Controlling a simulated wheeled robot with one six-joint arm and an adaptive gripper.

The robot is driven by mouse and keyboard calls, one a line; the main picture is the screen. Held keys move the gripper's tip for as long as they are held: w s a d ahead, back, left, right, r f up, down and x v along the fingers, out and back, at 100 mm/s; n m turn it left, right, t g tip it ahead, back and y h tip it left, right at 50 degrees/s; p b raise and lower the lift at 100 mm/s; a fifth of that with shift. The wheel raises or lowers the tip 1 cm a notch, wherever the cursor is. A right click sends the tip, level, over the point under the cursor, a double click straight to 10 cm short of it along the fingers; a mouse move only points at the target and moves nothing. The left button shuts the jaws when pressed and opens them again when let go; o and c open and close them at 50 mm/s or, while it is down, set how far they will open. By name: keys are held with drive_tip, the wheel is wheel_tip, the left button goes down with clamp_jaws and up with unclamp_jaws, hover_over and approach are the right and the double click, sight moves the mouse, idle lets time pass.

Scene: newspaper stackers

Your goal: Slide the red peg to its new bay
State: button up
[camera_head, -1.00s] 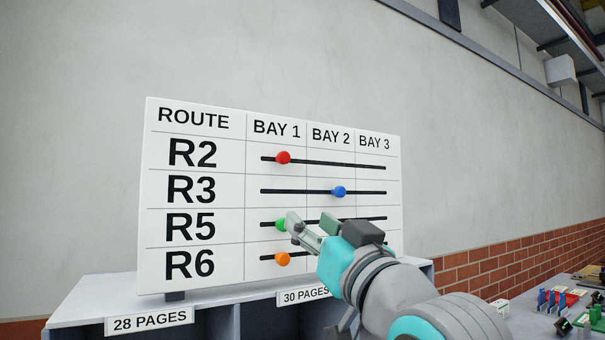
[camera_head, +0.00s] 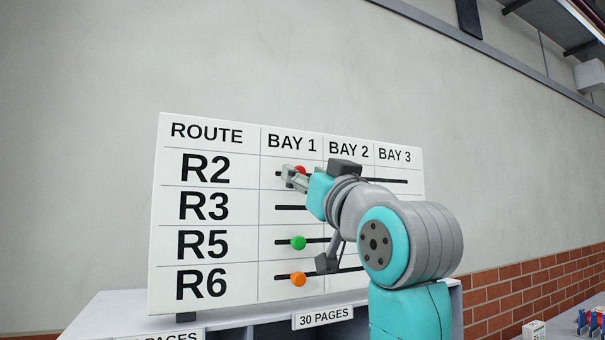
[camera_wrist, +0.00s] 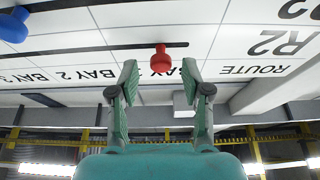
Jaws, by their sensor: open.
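The white route board (camera_head: 225,150) stands upright with rows R2, R3, R5, R6 and columns BAY 1, BAY 2, BAY 3. The red peg (camera_head: 300,169) sits in the R2 slot (camera_head: 393,181), under BAY 1, partly hidden by my gripper (camera_head: 291,177). In the wrist view, which is upside down, the red peg (camera_wrist: 161,60) shows in line with the gap between the spread fingertips of my gripper (camera_wrist: 160,76). My gripper is open and empty. I cannot tell whether the fingertips reach around the peg.
The green peg (camera_head: 298,243) and orange peg (camera_head: 298,279) sit under BAY 1 in the lower rows. The blue peg (camera_wrist: 12,26) is hidden by my arm in the head view. The board stands on a shelf unit (camera_head: 110,312). A brick wall (camera_head: 510,293) is behind.

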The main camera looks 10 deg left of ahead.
sight(398, 175)
drive_tip(key=shift+x, duration=0.95)
clamp_jaws()
drive_tip(key=shift+d, duration=0.1)
drive_tip(key=w+d, duration=0.4)
drive_tip(key=d, duration=0.2)
drive_tip(key=w+d, duration=0.5)
drive_tip(key=d, duration=0.2)
drive_tip(key=w+d, duration=0.4)
drive_tip(key=d, duration=0.3)
drive_tip(key=shift+w+d+r, duration=0.1)
drive_tip(key=shift+w+d, duration=0.15)
drive_tip(key=shift+w, duration=0.15)
unclamp_jaws()
drive_tip(key=shift+w, duration=0.1)
